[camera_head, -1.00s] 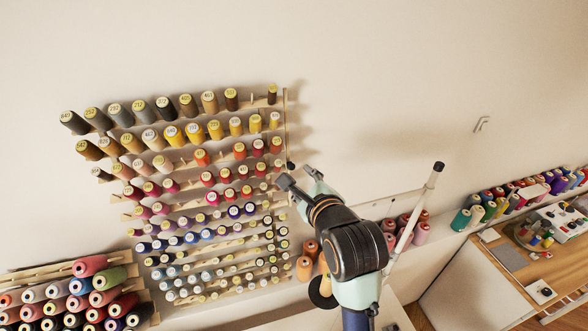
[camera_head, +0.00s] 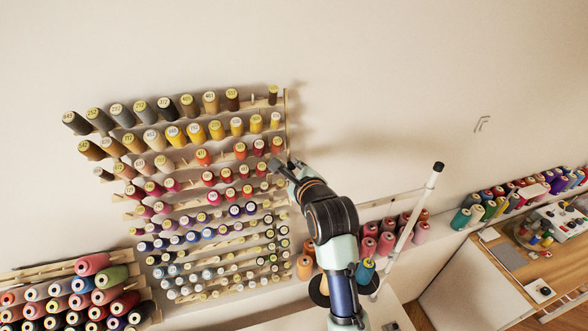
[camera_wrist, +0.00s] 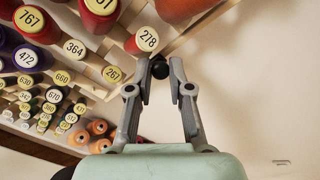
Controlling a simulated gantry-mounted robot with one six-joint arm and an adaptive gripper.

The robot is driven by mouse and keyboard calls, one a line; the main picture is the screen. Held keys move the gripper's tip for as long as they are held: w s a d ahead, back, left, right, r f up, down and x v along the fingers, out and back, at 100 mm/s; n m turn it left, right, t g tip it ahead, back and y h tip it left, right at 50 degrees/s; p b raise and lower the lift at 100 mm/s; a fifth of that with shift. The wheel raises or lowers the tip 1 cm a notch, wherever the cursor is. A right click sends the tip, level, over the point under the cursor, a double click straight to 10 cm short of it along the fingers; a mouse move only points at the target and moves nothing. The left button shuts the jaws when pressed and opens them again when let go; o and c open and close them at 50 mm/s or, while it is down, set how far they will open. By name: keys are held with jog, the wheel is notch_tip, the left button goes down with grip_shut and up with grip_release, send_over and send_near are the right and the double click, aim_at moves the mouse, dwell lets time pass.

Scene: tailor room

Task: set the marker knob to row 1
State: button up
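The marker knob is a small black ball (camera_wrist: 160,70) at the right edge of the thread rack, seen in the wrist view. My gripper (camera_wrist: 160,77) points at it, with one finger on each side of the ball. The fingers are parted, and I cannot tell whether either touches it. In the head view my gripper (camera_head: 286,165) is at the rack's right edge, level with the red and orange spools, and hides the knob. The thin upright strip (camera_head: 285,115) at the rack's right side shows above my gripper.
The rack's labelled spools, such as spool 278 (camera_wrist: 148,39) and spool 267 (camera_wrist: 113,74), sit close left of my fingers. Bare wall (camera_head: 400,110) lies to the right. A white pole (camera_head: 405,235) with black ends leans at the right of my arm.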

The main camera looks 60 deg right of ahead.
grip_shut()
jog(key=r+p, duration=0.3)
jog(key=r, duration=0.1)
jog(key=shift+w+d+r+p, duration=0.2)
jog(key=shift+r+p, duration=0.1)
jog(key=shift+p, duration=0.1)
jog(key=shift+f, duration=0.1)
jog(key=o, duration=0.8)
grip_release()
jog(key=shift+c, duration=0.2)
jog(key=v, duration=0.8)
